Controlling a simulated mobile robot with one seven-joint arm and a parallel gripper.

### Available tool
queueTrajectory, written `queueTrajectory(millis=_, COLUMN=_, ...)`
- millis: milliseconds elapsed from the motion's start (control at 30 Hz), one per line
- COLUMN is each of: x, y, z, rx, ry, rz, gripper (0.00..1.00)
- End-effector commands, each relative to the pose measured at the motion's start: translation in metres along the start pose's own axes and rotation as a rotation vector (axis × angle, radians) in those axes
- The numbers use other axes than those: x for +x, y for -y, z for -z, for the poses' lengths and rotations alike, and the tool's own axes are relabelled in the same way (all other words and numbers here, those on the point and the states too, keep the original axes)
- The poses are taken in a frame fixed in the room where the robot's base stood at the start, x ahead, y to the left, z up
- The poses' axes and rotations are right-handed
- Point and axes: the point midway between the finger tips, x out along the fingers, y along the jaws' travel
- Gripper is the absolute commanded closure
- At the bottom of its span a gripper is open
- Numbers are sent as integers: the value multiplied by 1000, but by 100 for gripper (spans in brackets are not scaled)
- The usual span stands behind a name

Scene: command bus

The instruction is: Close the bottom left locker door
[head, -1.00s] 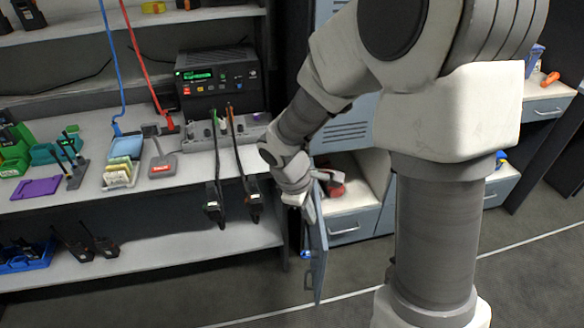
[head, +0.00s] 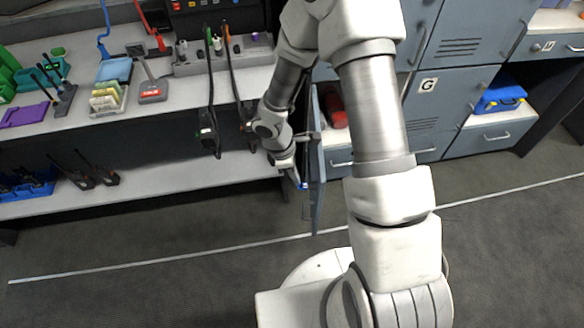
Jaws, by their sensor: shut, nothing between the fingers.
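The bottom left locker door (head: 316,172) stands open, swung out toward me and seen nearly edge-on. My gripper (head: 300,183) is shut and empty at the left side of this door, close to its face. I cannot tell whether it touches the door. Part of the open locker's inside shows to the right of the door, with a red object (head: 336,110) in it. My own arm hides much of the locker front.
A shelf unit with a white worktop (head: 60,125) and a lower shelf stands left of the door. Handheld radios (head: 210,130) hang at its edge. Closed blue-grey lockers (head: 430,95) and a blue case (head: 500,97) are at the right. The floor in front is clear.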

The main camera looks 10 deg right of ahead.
Motion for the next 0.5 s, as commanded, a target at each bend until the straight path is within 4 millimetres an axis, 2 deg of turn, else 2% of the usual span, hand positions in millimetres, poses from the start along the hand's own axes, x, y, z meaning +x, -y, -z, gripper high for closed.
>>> queueTrajectory(millis=33, x=15, y=1, z=1, rx=-2, ry=2, rz=4, gripper=100)
queueTrajectory(millis=133, x=34, y=1, z=0, rx=-2, ry=2, rz=3, gripper=100)
queueTrajectory(millis=200, x=31, y=0, z=-15, rx=4, ry=0, rz=0, gripper=100)
queueTrajectory(millis=300, x=34, y=0, z=-27, rx=3, ry=0, rz=0, gripper=100)
queueTrajectory(millis=500, x=37, y=0, z=-38, rx=2, ry=0, rz=-1, gripper=100)
